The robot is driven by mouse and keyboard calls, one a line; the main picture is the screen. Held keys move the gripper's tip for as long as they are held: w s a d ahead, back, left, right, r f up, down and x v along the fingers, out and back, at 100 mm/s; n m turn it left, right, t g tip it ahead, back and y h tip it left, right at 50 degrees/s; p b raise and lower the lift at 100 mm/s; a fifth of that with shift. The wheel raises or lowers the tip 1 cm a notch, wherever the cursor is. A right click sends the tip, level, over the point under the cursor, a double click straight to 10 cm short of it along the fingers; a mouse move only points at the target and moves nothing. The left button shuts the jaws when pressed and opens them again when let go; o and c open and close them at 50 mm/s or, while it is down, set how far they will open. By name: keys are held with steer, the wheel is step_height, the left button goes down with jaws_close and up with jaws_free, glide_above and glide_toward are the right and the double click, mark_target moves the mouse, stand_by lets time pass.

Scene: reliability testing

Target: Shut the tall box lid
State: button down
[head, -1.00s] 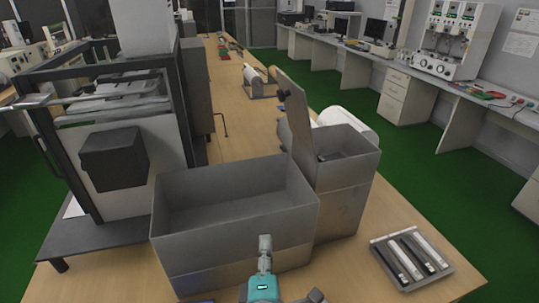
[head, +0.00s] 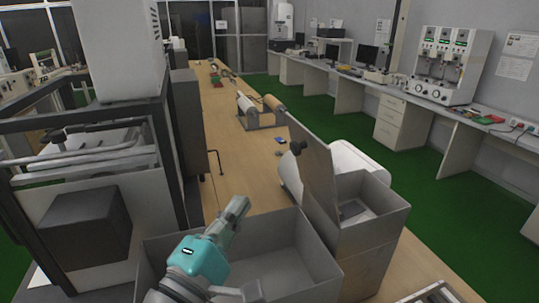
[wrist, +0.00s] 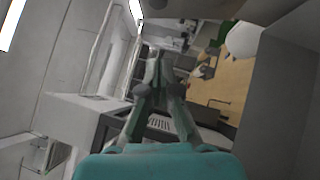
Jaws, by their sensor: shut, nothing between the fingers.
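The tall box (head: 372,232) is grey and stands right of the wide open box, with a small dark item inside. A grey panel at the right of the wrist view may be the lid, but I cannot tell.
The wide grey box (head: 325,275) is below my arm. A framed machine (head: 85,190) stands close on the left. A white cylinder (head: 350,165) lies behind the tall box. A tray (head: 430,294) is at the lower right.

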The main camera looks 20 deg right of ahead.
steer(key=s+d+x, duration=0.2)
steer(key=x, duration=1.1)
steer(key=shift+r, duration=0.2)
steer(key=shift+r, duration=0.1)
